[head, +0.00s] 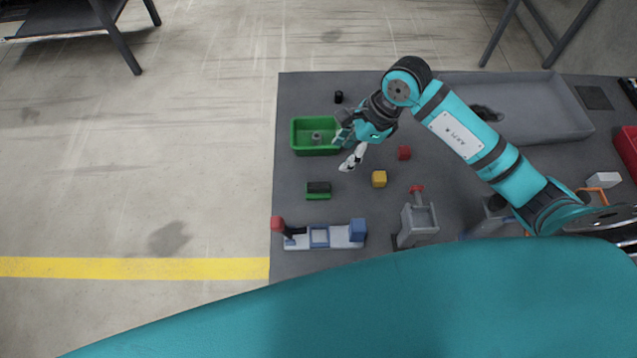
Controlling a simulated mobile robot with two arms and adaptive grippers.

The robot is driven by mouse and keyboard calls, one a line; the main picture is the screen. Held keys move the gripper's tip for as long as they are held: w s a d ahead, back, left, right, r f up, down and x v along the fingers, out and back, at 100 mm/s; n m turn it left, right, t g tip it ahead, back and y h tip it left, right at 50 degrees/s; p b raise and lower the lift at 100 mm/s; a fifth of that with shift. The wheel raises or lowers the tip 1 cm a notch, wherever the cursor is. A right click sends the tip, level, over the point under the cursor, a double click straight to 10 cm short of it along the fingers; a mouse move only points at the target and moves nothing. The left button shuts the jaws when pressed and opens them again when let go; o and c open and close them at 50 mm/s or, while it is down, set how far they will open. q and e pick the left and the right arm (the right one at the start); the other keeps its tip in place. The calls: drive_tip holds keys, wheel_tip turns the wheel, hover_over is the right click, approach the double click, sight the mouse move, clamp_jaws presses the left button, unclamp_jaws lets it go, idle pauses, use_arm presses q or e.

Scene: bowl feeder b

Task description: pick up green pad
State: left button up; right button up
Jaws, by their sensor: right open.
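A small green pad (317,197) lies on the dark grey table (290,220), left of the table's middle. A black block or dark top part covers its far side. My right gripper (342,148) is open, at the right edge of the green bin, beyond the pad and a little right of it. I see nothing between its fingers, and it is apart from the pad. My left gripper is not in view.
The green bin (298,138) holds a grey round part (317,138). A yellow cube (379,179) and a red cube (404,153) lie right of the pad. A grey-white fixture (338,238) with red and blue blocks stands nearer. A large grey tray (560,105) is at the back right.

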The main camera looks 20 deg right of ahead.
drive_tip(key=p, duration=0.3)
approach(318, 184)
drive_tip(key=x, duration=0.5)
drive_tip(key=shift+d, duration=0.1)
drive_tip(key=shift+f, duration=0.15)
drive_tip(key=p+x, duration=0.1)
drive_tip(key=x, duration=0.1)
drive_tip(key=p+x, duration=0.1)
drive_tip(key=x, duration=0.1)
drive_tip(key=shift+a+f, duration=0.15)
drive_tip(key=shift+a, duration=0.2)
drive_tip(key=shift+f, duration=0.25)
clamp_jaws()
